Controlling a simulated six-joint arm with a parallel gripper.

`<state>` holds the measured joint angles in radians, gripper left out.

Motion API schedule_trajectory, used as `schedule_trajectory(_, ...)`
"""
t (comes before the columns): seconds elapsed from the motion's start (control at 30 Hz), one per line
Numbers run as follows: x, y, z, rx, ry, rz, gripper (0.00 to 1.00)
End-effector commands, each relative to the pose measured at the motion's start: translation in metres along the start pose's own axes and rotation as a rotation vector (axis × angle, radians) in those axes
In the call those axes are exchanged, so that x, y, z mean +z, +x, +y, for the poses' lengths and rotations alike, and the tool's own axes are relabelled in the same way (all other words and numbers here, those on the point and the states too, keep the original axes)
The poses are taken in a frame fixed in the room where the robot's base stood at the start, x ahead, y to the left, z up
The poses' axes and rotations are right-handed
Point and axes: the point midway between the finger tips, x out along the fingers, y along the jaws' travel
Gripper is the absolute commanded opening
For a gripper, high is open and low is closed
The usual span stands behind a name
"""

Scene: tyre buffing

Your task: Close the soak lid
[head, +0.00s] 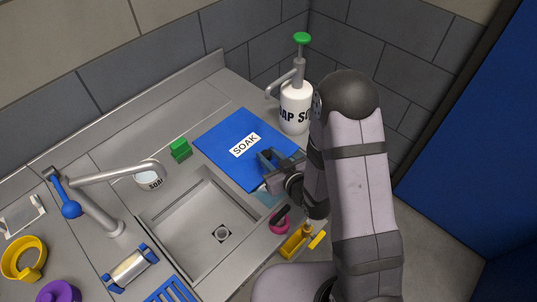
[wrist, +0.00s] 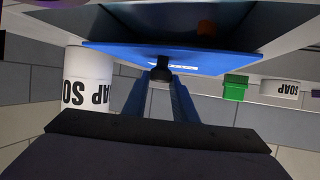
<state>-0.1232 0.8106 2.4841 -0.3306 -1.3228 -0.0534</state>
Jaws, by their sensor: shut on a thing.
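The blue soak lid (head: 222,143) carries a white SOAK label and lies at the back right of the counter, beyond the sink. It shows edge-on in the wrist view (wrist: 125,52), apparently raised, with a dark cavity beside it. My gripper (head: 270,161) is at the lid's right part. In the wrist view my blue fingers (wrist: 162,84) are shut on a black knob (wrist: 161,70) at the lid. A strip of teal (head: 268,196) shows below the lid's near corner.
A white soap pump (head: 294,108) stands behind my arm. A green block (head: 181,149) and a small soap cup (head: 149,181) sit left of the lid. The faucet (head: 115,172) reaches over the sink (head: 190,236). Pink and yellow items lie near the front edge.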

Motion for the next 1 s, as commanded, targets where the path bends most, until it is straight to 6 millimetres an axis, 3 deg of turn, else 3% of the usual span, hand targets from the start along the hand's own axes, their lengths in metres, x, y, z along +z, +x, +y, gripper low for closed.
schedule_trajectory(0.03,0.0,0.0,0.0,0.0,0.0,0.001,0.27)
schedule_trajectory(0.1,0.0,0.0,0.0,0.0,0.0,0.001,0.44)
schedule_trajectory(0.53,0.0,-0.005,0.0,0.0,0.0,-0.001,0.44)
schedule_trajectory(1.0,-0.004,-0.046,0.0,0.0,0.001,-0.005,0.44)
